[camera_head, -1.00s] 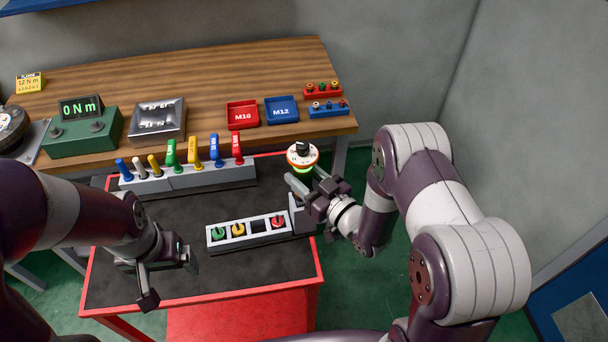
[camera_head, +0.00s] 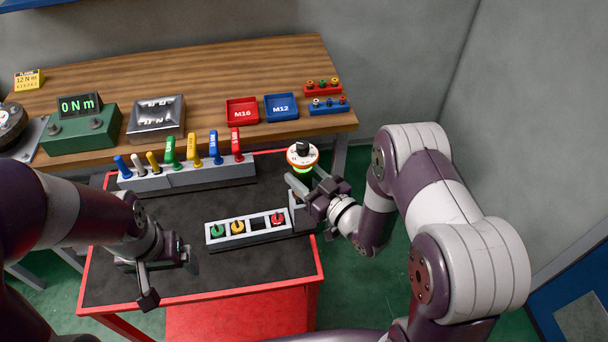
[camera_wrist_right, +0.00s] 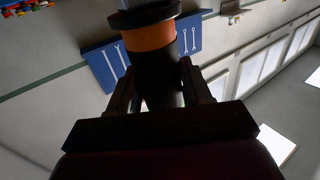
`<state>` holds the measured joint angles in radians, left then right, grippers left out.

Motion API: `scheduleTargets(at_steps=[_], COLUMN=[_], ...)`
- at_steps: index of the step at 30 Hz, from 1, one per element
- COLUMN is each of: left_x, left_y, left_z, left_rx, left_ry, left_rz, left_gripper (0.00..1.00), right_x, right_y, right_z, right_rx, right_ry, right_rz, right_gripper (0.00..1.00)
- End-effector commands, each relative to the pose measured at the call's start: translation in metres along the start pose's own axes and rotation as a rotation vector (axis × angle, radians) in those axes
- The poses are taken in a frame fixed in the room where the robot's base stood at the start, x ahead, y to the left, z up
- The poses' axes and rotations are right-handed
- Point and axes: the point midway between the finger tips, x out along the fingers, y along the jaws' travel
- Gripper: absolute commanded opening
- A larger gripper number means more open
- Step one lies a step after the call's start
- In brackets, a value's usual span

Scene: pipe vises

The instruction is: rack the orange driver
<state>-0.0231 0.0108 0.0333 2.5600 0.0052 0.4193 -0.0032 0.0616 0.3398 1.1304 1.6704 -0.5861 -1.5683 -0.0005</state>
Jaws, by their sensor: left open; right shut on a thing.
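The orange driver (camera_head: 302,157) is in my right gripper (camera_head: 306,180), seen from above with a round white top, orange rim and black knob. In the right wrist view its dark body and orange band (camera_wrist_right: 146,37) stand between the shut fingers. It is held above the right edge of the trolley, behind the right end of the driver rack. The driver rack (camera_head: 249,240) holds a green driver (camera_head: 218,230), a yellow driver (camera_head: 238,227) and a red driver (camera_head: 278,219). A dark empty slot (camera_head: 258,224) lies between yellow and red. My left gripper (camera_head: 168,279) is open and empty over the trolley's front left.
A grey holder (camera_head: 190,178) with several coloured tools stands at the back of the red-edged trolley (camera_head: 200,307). Behind it, a wooden bench (camera_head: 215,82) carries a torque readout (camera_head: 80,130), trays and small sockets. The dark mat left of the driver rack is mostly clear.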

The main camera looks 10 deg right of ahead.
Motion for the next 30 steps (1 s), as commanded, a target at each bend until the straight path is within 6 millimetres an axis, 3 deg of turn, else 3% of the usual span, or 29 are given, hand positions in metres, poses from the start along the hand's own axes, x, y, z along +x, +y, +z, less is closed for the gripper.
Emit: scheduleTargets(at_steps=[30], left_x=[0.011], left_y=[0.000], left_z=[0.001], left_rx=[0.000], left_ry=[0.000], left_rz=[0.000], left_gripper=[0.88], right_x=[0.001], right_y=[0.000], right_z=[0.011], right_rx=[-0.002], right_ry=[0.005], right_rz=[0.000], right_gripper=[0.00])
